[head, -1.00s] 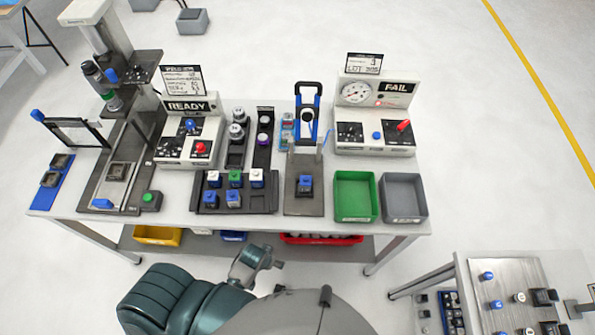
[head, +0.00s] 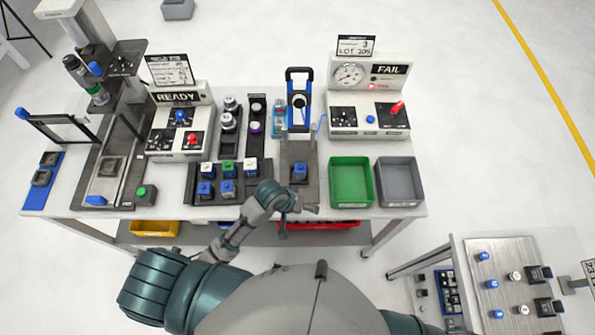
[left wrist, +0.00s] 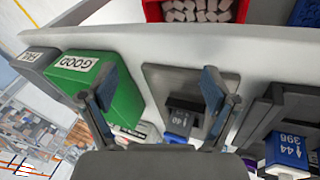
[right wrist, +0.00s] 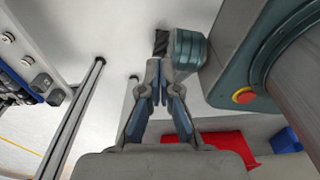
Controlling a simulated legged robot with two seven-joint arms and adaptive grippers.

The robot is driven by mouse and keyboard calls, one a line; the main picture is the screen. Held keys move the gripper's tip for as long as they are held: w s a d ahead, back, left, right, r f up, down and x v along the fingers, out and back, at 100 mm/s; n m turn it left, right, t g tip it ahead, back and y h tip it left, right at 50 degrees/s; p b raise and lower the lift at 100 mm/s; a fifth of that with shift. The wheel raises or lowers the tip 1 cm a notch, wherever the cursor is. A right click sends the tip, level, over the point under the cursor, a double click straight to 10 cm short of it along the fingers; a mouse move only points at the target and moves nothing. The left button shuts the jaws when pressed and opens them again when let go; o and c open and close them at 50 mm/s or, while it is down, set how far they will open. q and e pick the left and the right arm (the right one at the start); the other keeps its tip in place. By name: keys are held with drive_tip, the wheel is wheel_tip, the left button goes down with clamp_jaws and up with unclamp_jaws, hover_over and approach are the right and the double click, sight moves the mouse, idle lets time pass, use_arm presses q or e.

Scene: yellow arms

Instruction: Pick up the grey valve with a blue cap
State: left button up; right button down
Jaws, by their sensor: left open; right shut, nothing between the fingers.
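A grey valve with a blue cap (head: 299,170) stands on the dark plate of the fixture with the blue-framed lever. In the left wrist view this valve (left wrist: 179,126) shows between and beyond my left fingers, apart from them as far as I can see. My left gripper (left wrist: 158,85) is open and empty. In the head view my left gripper (head: 297,207) is at the table's front edge, just in front of the valve. My right gripper (right wrist: 158,72) is shut and empty, below table level; in the head view it is hidden.
A dark rack (head: 190,190) of several capped valves is left of the fixture. A green bin (head: 351,201) and grey bin (head: 399,201) stand to its right. Red (head: 340,225) and yellow (head: 155,227) bins sit on the lower shelf. A second table (head: 535,246) is at right.

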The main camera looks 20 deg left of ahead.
use_arm(q)
drive_tip(key=w+d+r+n+g+y, duration=0.25)
drive_tip(key=w+r+n, duration=0.25)
drive_tip(key=w+r, duration=0.35)
drive_tip(key=w+a+r+n+y, duration=0.2)
drive_tip(key=w+a+r+n, duration=0.35)
drive_tip(key=a+r, duration=0.2)
hover_over(300, 170)
drive_tip(key=f, duration=0.3)
drive_tip(key=shift+w+a+f+g+h, duration=0.25)
drive_tip(key=shift+w+a+f, duration=0.05)
drive_tip(key=shift+f, duration=0.1)
drive_tip(key=f, duration=0.4)
drive_tip(key=d+f, duration=0.1)
drive_tip(key=f, duration=0.1)
drive_tip(key=shift+f, duration=0.25)
drive_tip(key=shift+a+f, duration=0.2)
drive_tip(key=shift+f, duration=0.4)
drive_tip(key=f, duration=0.4)
drive_tip(key=shift+w+a+f+p, duration=0.25)
drive_tip(key=shift+a+f+p, duration=0.05)
drive_tip(key=shift+p, duration=0.05)
drive_tip(key=shift+d+f, duration=0.15)
drive_tip(key=shift+f, duration=0.05)
drive_tip(key=shift+d, duration=0.1)
drive_tip(key=c, duration=1.3)
use_arm(e)
drive_tip(key=shift+w+d+r, duration=0.1)
drive_tip(key=shift+d+r, duration=0.15)
drive_tip(key=shift+d, duration=0.75)
